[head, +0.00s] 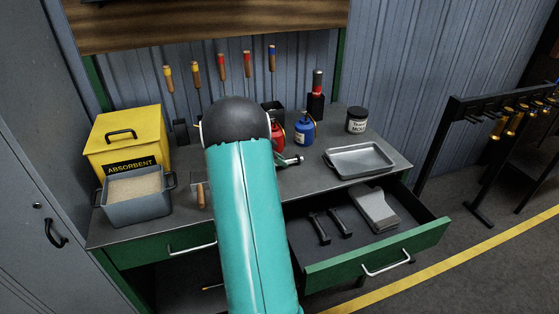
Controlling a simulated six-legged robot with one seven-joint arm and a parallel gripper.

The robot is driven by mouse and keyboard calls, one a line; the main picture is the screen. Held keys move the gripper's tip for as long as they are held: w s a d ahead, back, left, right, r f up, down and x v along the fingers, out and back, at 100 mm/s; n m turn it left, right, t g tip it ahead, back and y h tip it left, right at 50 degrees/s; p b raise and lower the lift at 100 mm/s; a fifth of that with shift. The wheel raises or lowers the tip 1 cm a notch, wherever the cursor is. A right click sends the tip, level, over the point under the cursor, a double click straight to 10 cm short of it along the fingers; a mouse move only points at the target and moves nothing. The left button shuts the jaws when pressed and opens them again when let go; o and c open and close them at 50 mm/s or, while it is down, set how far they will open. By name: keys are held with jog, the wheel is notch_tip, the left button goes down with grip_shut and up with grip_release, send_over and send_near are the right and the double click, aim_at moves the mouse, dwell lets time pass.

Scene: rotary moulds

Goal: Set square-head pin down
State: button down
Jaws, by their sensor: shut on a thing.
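My arm rises through the middle of the head view, and its teal link and black joint cover the centre of the workbench (315,168). My gripper cannot be made out behind the arm, nor can what it holds. I cannot pick out a square-head pin. A small pale and dark part (290,160) shows just right of the black joint, and I cannot tell what it is. A shallow grey metal tray (359,173) sits on the right of the bench top and looks empty.
An open green drawer (420,254) below holds two dark tools and a grey piece. A yellow absorbent bin (124,135) and a tub of granules (157,208) stand left. Red and blue cans (305,130) and a dark jar (356,121) stand behind. The bench's front right is clear.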

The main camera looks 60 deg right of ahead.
jog(key=c, duration=1.8)
grip_release()
jog(key=shift+f, duration=0.15)
jog(key=o, duration=0.5)
jog(key=shift+c, duration=0.2)
